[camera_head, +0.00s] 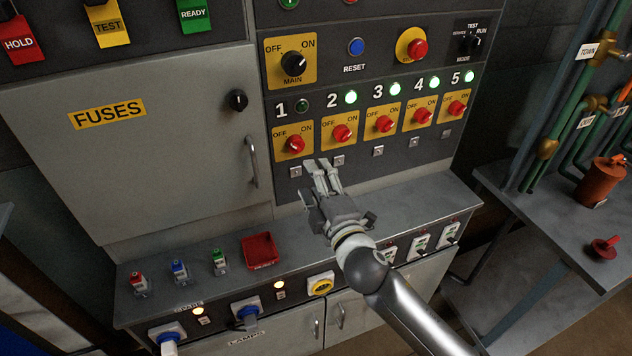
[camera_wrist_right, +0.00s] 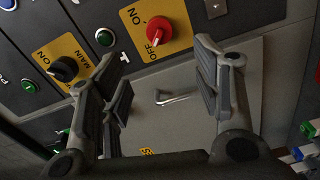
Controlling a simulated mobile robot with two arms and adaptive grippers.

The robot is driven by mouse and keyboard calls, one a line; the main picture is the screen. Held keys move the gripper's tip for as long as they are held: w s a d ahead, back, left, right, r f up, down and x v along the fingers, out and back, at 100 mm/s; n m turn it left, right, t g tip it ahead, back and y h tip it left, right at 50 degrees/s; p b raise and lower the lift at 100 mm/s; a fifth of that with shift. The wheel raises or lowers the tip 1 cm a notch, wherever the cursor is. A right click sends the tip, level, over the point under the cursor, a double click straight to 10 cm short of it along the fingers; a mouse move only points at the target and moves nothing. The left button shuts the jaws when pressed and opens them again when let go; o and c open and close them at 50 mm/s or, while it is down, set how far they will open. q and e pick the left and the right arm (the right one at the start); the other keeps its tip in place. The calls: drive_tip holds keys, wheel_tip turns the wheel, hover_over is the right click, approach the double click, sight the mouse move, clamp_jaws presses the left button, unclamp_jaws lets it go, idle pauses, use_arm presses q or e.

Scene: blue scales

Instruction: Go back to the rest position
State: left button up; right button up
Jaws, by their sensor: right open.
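My right gripper (camera_head: 322,176) reaches up from the lower right in the head view, in front of the control panel (camera_head: 425,168) just below the numbered switches. Its fingers are apart with nothing between them, as the right wrist view (camera_wrist_right: 165,90) also shows. The red knob of switch 1 (camera_head: 295,144) is a little above and left of the fingertips. In the wrist view the red knob (camera_wrist_right: 144,28) is beyond the fingers, apart from them. Lamp 1 (camera_head: 302,106) is dark, while lamps 2 to 5 glow. My left gripper is in neither view.
A shelf below the panel holds small coloured plugs (camera_head: 180,270) and a red tray (camera_head: 260,251). The closed fuses door (camera_head: 150,150) has a handle on its right side. A side table (camera_head: 550,235) at right bears a red canister (camera_head: 600,182), beside green pipes.

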drive_tip(key=shift+s+d, duration=0.1)
idle(0.4)
drive_tip(key=s+d+f+m+g+h, duration=0.5)
drive_tip(key=s+d+f+m+g, duration=0.1)
drive_tip(key=s+d+f+m, duration=0.5)
drive_tip(key=s+d+f+m+g, duration=0.3)
drive_tip(key=s+f+g, duration=0.1)
drive_tip(key=s, duration=0.7)
drive_tip(key=s+d+f+m+g, duration=0.3)
drive_tip(key=s+f+m+g, duration=0.1)
drive_tip(key=s, duration=0.8)
wheel_tip(320, 180, down, 27)
drive_tip(key=s+g, duration=0.1)
drive_tip(key=s+d+f+g, duration=0.1)
drive_tip(key=s+d+f, duration=0.2)
drive_tip(key=s+f, duration=1.2)
drive_tip(key=shift+s+f+n+h, duration=0.3)
drive_tip(key=shift+s+n, duration=0.1)
drive_tip(key=shift+s, duration=0.35)
